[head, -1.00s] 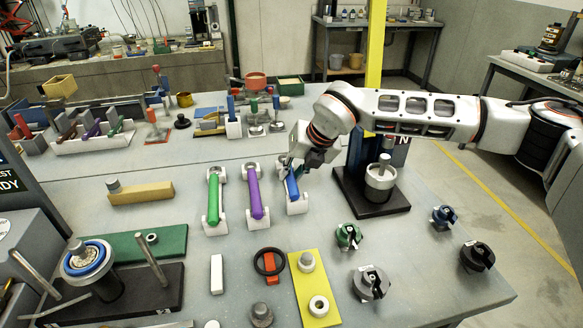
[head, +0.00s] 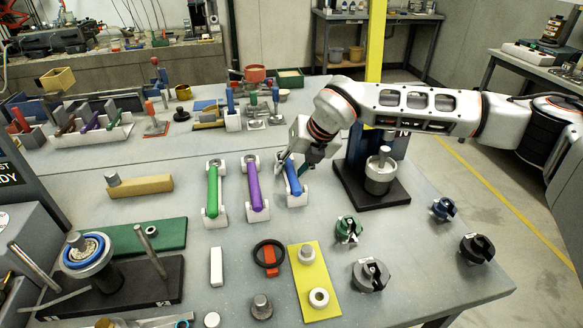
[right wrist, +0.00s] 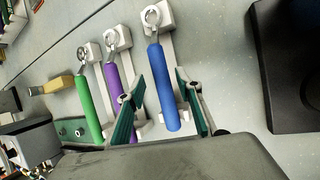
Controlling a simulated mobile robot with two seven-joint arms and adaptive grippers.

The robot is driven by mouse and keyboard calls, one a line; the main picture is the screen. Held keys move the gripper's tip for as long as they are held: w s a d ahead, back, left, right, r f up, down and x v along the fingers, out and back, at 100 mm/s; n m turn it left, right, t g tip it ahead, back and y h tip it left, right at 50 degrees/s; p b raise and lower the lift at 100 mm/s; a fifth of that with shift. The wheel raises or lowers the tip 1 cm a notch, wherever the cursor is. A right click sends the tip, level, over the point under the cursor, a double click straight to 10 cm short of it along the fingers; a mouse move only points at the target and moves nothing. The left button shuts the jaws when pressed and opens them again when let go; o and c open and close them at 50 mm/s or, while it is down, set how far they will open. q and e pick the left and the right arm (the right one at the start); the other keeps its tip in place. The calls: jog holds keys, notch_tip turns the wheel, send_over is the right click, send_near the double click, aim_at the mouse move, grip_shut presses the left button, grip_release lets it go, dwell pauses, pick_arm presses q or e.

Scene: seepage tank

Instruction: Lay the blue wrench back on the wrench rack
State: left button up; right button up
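The blue wrench (head: 293,180) lies on the right-hand white rack cradle (head: 304,198), roughly parallel to the green wrench (head: 213,188) and the purple wrench (head: 254,187) on their own cradles. In the right wrist view the blue handle (right wrist: 164,85) runs lengthwise, with its ring end at the cradle's far block (right wrist: 166,15). My right gripper (head: 294,165) is above the blue wrench. Its green-padded fingers (right wrist: 159,75) are spread on either side of the handle, with gaps on both sides. My left gripper is not in view.
A grey pump-like fitting on a black base (head: 372,190) stands close to the right of the rack. A yellow plate (head: 316,285) and a black ring (head: 269,254) lie in front. Several round knobs (head: 371,274) sit at the right. Bare tabletop lies between them.

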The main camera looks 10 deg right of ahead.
jog(key=v, duration=1.1)
jog(key=shift+s+r, duration=0.25)
jog(key=shift+r, duration=0.1)
jog(key=shift+d, duration=0.1)
